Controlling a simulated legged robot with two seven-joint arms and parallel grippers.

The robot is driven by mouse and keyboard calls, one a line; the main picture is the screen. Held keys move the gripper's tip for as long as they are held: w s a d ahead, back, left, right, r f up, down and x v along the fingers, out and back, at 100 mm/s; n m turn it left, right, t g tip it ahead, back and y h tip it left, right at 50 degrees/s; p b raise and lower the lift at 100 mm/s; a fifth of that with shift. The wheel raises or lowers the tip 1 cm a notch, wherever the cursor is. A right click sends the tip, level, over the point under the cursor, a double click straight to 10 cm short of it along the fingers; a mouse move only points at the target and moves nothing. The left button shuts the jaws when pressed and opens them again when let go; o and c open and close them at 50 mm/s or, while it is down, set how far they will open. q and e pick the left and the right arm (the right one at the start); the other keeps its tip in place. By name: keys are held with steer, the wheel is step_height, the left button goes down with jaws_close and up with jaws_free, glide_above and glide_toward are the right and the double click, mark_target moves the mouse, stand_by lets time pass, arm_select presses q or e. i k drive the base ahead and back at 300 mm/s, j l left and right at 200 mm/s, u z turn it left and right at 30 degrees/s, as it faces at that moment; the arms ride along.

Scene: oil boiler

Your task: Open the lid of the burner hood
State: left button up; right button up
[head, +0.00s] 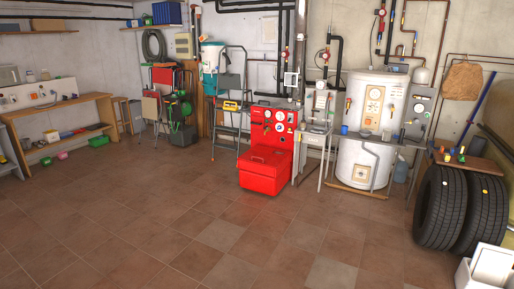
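A red boiler unit stands against the back wall near the middle of the head view. Its upright red panel (274,125) carries several round gauges. In front of and below the panel is a red box-shaped burner hood (265,172) with a lid (268,157) on top. The lid looks closed, with a small handle-like detail on it too small to make out. The hood stands on the floor across open tiles from me. Neither of my grippers is in view.
Brown floor tiles (190,225) before the boiler are clear. A stepladder (229,95) stands left of it, a small grey table (314,140) right. A wooden bench (60,105) lines the left.

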mark_target(259, 158)
steer(key=i, duration=5.55)
steer(key=i+z, duration=0.1)
steer(key=i, duration=0.55)
steer(key=i+j+z, duration=0.1)
steer(key=i, duration=0.55)
